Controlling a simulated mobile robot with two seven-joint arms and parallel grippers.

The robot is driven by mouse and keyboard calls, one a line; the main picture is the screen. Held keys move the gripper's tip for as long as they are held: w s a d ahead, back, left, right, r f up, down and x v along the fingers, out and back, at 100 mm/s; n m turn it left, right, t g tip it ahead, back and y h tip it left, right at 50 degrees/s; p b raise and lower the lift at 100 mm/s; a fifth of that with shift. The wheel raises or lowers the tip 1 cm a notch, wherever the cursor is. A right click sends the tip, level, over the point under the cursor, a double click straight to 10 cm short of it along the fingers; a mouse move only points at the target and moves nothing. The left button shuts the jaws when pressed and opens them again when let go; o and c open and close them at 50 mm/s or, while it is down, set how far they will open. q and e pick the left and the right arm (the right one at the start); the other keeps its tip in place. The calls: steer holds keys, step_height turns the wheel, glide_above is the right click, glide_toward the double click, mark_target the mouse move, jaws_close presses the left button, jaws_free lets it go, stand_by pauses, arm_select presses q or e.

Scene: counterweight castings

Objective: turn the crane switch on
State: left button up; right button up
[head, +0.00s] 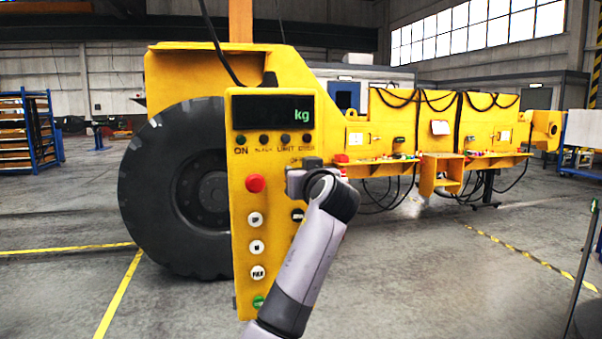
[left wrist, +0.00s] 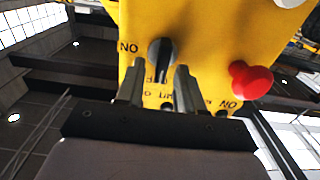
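The yellow control box (head: 275,215) stands upright in the middle of the head view. My left gripper (head: 304,176) is in front of its upper right part and hides most of the crane switch there. In the left wrist view, the crane switch (left wrist: 161,54) is a black rotary knob on the yellow face. Its handle points down in that picture, toward a partly hidden label that shows an F. An ON label (left wrist: 128,47) lies to the left of the knob. My left gripper's two fingers (left wrist: 157,88) stand apart, on either side of the handle, with gaps showing. My right gripper is in neither view.
A red mushroom button (head: 255,183) sits beside the switch, and it also shows in the left wrist view (left wrist: 250,80). White push buttons run below it. A display (head: 272,112) reads "kg". A large black tyre (head: 160,200) and yellow machine stand behind. Floor at right is open.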

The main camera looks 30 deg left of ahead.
arm_select(q)
jaws_close()
steer(key=shift+m, duration=0.3)
steer(key=m, duration=0.5)
steer(key=f+m, duration=0.1)
steer(key=m, duration=0.5)
steer(key=w+d+m, duration=0.1)
steer(key=m, duration=0.5)
steer(key=shift+f, duration=0.3)
steer(key=shift+m, duration=0.4)
jaws_free()
steer(key=shift+w, duration=0.1)
